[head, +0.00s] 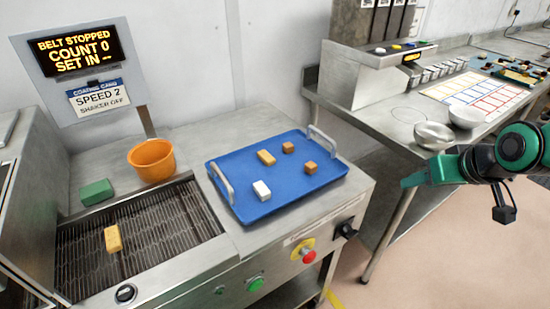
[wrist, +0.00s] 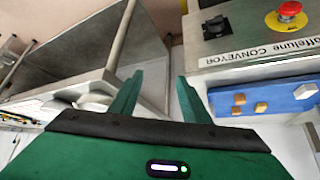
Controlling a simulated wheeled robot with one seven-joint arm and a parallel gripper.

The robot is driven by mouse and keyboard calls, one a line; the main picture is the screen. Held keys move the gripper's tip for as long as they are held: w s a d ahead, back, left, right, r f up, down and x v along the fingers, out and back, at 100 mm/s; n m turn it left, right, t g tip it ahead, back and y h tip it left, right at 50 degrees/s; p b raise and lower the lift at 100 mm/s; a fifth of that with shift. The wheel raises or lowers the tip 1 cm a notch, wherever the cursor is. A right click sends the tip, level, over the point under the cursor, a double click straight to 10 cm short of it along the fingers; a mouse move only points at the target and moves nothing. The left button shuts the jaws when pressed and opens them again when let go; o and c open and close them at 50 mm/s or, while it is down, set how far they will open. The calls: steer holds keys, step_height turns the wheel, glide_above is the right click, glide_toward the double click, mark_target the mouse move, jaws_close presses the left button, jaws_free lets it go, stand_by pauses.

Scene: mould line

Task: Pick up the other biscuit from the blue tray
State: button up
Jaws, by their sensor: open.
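The blue tray (head: 245,205) lies on the steel top right of the belt. On it are a yellow oblong biscuit (head: 266,158), two brown cubes (head: 288,147) (head: 310,167) and a white block (head: 261,190). A similar yellow biscuit (head: 113,239) lies on the wire belt.
An orange bowl (head: 151,160) and a green block (head: 96,192) stand behind the belt. The tray has raised handles (head: 222,183) at both ends. A second steel bench (head: 390,115) with metal bowls (head: 434,134) stands at right, close to my arm. A sign reads belt stopped.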

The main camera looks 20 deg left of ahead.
mark_target(269, 157)
steer(key=a+n+y, duration=0.1)
steer(key=a, duration=0.4)
steer(key=w+a+f+n+y, duration=0.1)
steer(key=a, duration=0.4)
steer(key=a+n+t+y, duration=0.1)
steer(key=a, duration=0.4)
steer(key=shift+w+a+f+n+y, duration=0.25)
steer(key=shift+w+n+y, duration=0.05)
steer(key=shift+w+y, duration=0.1)
steer(key=s+a+n+y, duration=0.1)
steer(key=a, duration=0.3)
steer(key=s+a+n+y, duration=0.1)
steer(key=a, duration=0.4)
steer(key=s+a+y, duration=0.2)
steer(key=a, duration=0.2)
steer(key=shift+a+n+t, duration=0.3)
steer(key=shift+n, duration=0.1)
steer(key=x, duration=0.5)
steer(key=shift+w+a+r, duration=0.1)
steer(key=shift+a, duration=0.1)
steer(key=shift+r+x, duration=0.15)
steer(key=shift+x, duration=1.2)
steer(key=shift+r+x, duration=0.2)
steer(key=shift+x, duration=1.15)
steer(key=shift+a, duration=0.1)
jaws_close()
